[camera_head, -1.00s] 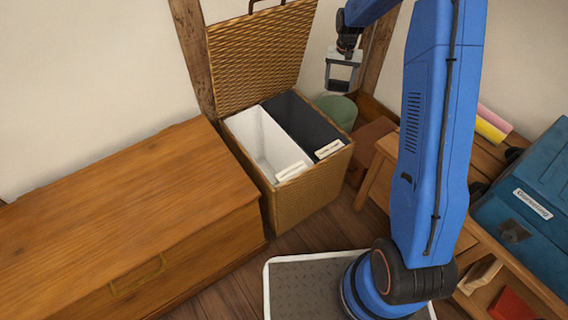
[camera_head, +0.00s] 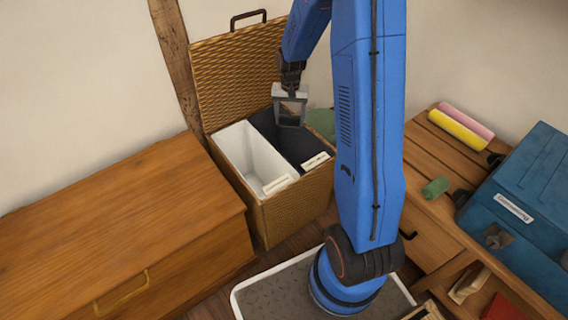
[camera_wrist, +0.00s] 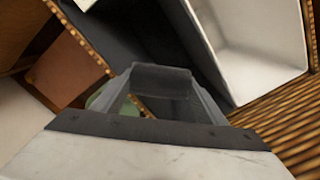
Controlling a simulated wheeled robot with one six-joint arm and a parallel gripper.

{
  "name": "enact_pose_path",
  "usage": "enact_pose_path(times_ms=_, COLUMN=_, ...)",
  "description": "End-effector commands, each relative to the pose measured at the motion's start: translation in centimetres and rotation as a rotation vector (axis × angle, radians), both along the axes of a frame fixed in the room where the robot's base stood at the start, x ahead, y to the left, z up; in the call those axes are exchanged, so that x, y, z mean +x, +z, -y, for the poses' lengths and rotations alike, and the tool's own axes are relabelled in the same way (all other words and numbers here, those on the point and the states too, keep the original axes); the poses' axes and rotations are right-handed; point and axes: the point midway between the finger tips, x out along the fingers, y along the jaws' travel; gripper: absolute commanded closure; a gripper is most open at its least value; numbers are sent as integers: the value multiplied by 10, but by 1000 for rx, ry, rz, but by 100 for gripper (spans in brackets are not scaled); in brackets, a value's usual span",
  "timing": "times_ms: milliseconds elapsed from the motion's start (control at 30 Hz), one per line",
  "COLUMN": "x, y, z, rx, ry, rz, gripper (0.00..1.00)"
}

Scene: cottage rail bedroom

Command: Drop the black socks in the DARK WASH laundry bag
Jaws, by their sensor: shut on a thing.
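The wicker hamper (camera_head: 292,213) stands open, with a white bag (camera_head: 238,140) on its left and a dark bag (camera_head: 298,143) on its right. The dark bag carries a pale label (camera_head: 315,161), too small to read. My gripper (camera_head: 290,120) is above the back part of the dark bag. In the wrist view it is shut on a dark grey bundle (camera_wrist: 162,78), which looks like the black socks. The dark bag (camera_wrist: 125,35) and the white bag (camera_wrist: 258,45) lie beyond the fingers there. The bag's floor is partly hidden by my gripper.
The hamper's raised lid (camera_head: 235,75) stands behind the bags, close to my arm. A green bin (camera_head: 322,122) is to the right of the hamper. A wooden chest (camera_head: 120,215) is on the left. A bench with a blue toolbox (camera_head: 525,205) is on the right.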

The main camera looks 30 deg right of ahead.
Motion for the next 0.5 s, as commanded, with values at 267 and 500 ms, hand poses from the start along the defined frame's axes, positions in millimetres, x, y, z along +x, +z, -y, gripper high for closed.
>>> enact_pose_path(times_ms=267, x=-1, y=-25, z=0, rx=0, ry=0, rz=-2, gripper=56)
enact_pose_path(times_ms=500, x=0, y=-48, z=0, rx=1, ry=0, rz=-1, gripper=56)
